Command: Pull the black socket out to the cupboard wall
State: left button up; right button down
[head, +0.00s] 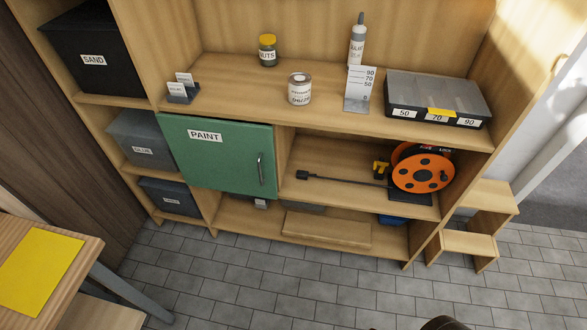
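The black socket (302,175) is a small dark block at the left end of a black cable (345,181). It lies on the middle shelf a little right of the green cupboard's wall (284,158), with a narrow strip of bare shelf between them. The green cupboard door (219,160) marked PAINT is shut, with a dark handle. No gripper is clearly visible; only a dark rounded shape shows at the bottom edge, right of centre.
The shelf above holds a jar, a can, a bottle, a number card and an organizer box (437,97). A wooden step (470,243) stands at the right, a table (78,247) at lower left. Floor between is clear.

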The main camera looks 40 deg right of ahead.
aim_at(301, 174)
jog(key=z, duration=0.2)
jog(key=i, duration=0.9)
jog(key=z, duration=0.4)
